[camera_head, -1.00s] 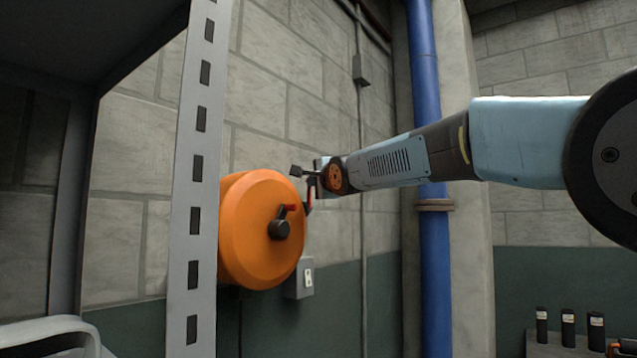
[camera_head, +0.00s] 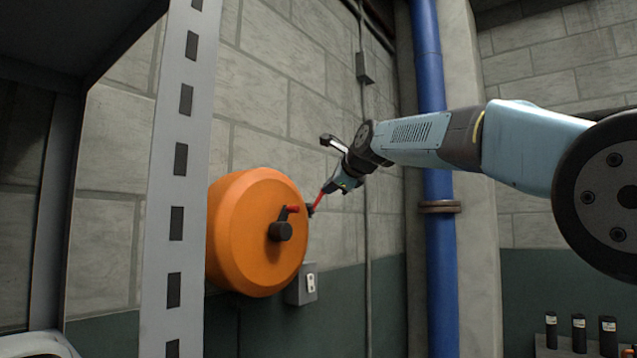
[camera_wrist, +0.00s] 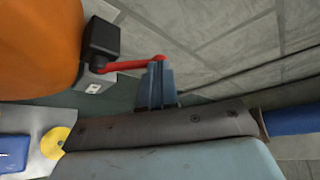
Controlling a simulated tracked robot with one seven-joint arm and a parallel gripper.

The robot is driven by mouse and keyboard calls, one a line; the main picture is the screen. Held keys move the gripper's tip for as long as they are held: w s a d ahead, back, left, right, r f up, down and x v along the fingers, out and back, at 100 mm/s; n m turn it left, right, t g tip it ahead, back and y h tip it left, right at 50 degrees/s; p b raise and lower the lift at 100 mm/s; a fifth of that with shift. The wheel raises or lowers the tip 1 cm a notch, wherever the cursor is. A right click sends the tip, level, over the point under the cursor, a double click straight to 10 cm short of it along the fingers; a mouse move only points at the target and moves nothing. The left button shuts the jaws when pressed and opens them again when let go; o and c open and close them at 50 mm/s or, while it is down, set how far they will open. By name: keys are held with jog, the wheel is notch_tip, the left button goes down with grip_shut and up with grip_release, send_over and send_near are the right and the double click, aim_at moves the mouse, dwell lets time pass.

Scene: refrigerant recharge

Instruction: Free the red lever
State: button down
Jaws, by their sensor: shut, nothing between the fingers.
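In the wrist view the red lever (camera_wrist: 135,65) runs right from the black mount (camera_wrist: 100,42). My gripper (camera_head: 334,186) is at the lever's outer end. It is shut with nothing held. In the wrist view my gripper's fingertips (camera_wrist: 157,68) overlap the lever's end; I cannot tell whether they touch. A second, short red handle (camera_head: 291,210) sits on a black knob on the tank's front.
A slotted grey post (camera_head: 178,190) stands in front, left of the tank. A grey switch box (camera_head: 305,285) is on the wall below right. A blue pipe (camera_head: 435,255) rises behind my arm. Small dark canisters (camera_head: 579,332) stand at lower right.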

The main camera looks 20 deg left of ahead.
jog(key=shift+w+d+f+m+g, duration=0.15)
jog(key=shift+w+f+m+g, duration=0.3)
jog(key=shift+w+m+g, duration=0.25)
jog(key=shift+s, duration=0.1)
jog(key=shift+s+a+f, duration=0.2)
jog(key=shift+s, duration=0.5)
jog(key=w+r+v, duration=0.1)
jog(key=v, duration=1.3)
